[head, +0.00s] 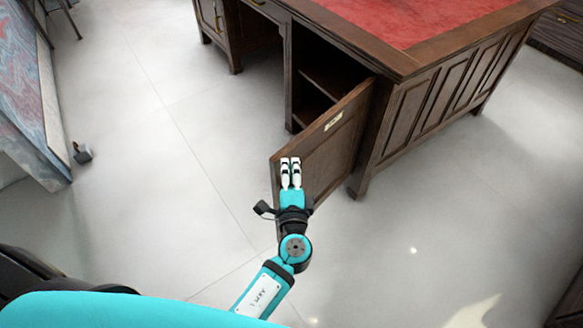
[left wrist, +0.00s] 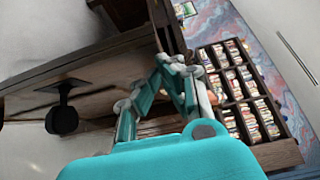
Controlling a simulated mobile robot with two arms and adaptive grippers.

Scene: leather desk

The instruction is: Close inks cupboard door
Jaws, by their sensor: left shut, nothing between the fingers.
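The inks cupboard door (head: 340,150) is a dark brown wooden panel with a small pale label (head: 333,122). It stands wide open, swung out from the desk's cupboard (head: 318,90), whose dark inside and shelf show. My left gripper (head: 290,162) is shut and empty, its white fingertips overlapping the door near its free edge in the head view. I cannot tell whether they touch it. In the left wrist view, the gripper (left wrist: 170,62) is in front of a brown wooden panel (left wrist: 100,85) with a black knob (left wrist: 62,120). My right gripper is not in view.
The desk (head: 440,115) has a red leather top (head: 410,18) and a panelled side. Pale floor (head: 160,130) is clear around the door. A marbled panel (head: 25,90) stands at left. The left wrist view also shows a rack (left wrist: 290,155) of several small items.

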